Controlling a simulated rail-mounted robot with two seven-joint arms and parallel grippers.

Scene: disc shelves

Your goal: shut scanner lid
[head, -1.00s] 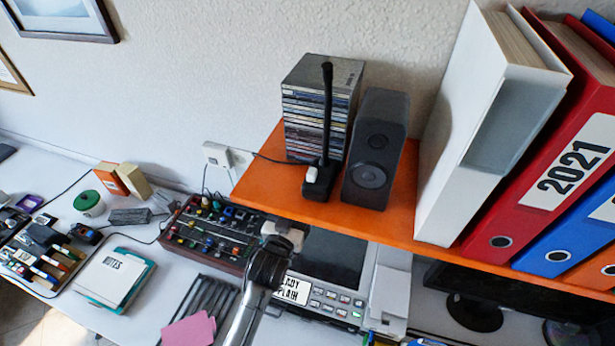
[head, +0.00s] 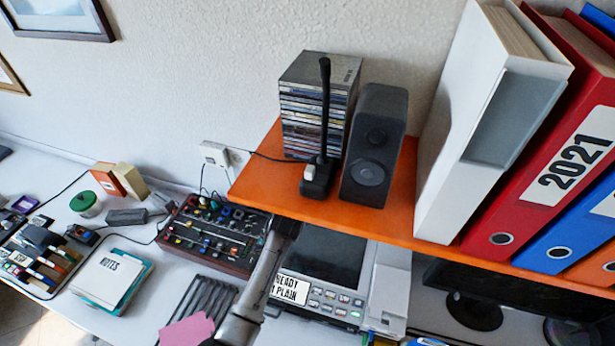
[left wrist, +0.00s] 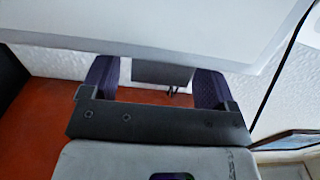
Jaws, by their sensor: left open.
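The scanner (head: 385,295) stands on the desk partly under the orange shelf, its dark glass (head: 330,255) uncovered and its button panel facing front. The lid cannot be made out in the head view; the shelf hides the scanner's back. My left arm rises from the bottom edge, with its dark wrist end (head: 286,228) at the scanner's left side, just under the shelf edge. My left gripper (left wrist: 154,80) is open, its fingers apart. A pale flat panel (left wrist: 170,28) crosses the wrist view beyond them; it may be the lid, and contact is unclear. My right gripper is not in view.
The orange shelf (head: 395,228) overhangs the scanner and carries a disc stack (head: 315,105), microphone, speaker (head: 376,145) and binders (head: 545,140). A mixer (head: 212,235) and a dark rack (head: 205,297) stand left of the arm.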

